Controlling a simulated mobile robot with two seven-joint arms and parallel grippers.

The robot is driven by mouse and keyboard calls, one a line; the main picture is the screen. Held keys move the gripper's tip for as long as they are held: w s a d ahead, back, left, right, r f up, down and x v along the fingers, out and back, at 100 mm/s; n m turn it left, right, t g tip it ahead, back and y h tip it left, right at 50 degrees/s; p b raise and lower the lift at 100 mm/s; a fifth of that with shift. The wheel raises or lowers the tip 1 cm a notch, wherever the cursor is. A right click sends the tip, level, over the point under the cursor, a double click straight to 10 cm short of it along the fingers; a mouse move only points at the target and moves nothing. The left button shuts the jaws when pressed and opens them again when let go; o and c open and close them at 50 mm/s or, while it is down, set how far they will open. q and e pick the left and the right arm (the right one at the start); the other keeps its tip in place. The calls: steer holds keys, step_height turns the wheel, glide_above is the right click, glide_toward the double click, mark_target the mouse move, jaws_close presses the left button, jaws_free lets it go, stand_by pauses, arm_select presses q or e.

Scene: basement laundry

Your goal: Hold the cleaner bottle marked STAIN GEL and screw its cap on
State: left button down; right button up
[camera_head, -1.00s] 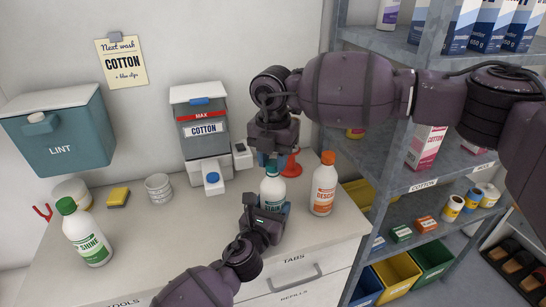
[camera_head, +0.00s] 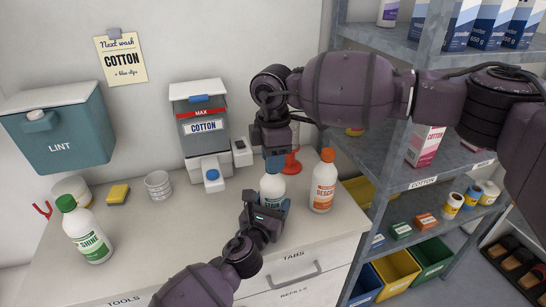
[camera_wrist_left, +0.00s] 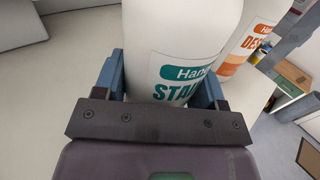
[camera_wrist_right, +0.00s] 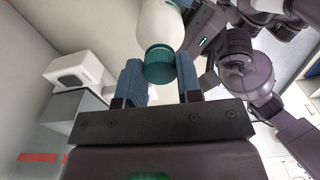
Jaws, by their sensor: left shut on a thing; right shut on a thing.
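The white STAIN GEL bottle (camera_head: 272,187) stands upright on the counter in the head view. My left gripper (camera_head: 268,212) is shut on its body from the front; the left wrist view shows the bottle (camera_wrist_left: 180,40) between both fingers, its label partly hidden. My right gripper (camera_head: 275,163) points down over the bottle's top. In the right wrist view the teal cap (camera_wrist_right: 160,64) sits between its fingers, in line with the bottle (camera_wrist_right: 160,25) and meeting its top. Whether the threads are engaged cannot be told. The cap is mostly hidden in the head view.
An orange-capped bottle (camera_head: 323,182) stands close to the right of the held one. A red funnel-like object (camera_head: 292,162) is just behind. A green-capped SHINE bottle (camera_head: 85,230) stands far left. The shelf rack (camera_head: 385,150) is at right.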

steer(key=m, duration=0.5)
steer(key=o, duration=0.9)
steer(key=shift+r, duration=0.1)
steer(key=shift+r, duration=2.15)
steer(key=shift+c, duration=0.4)
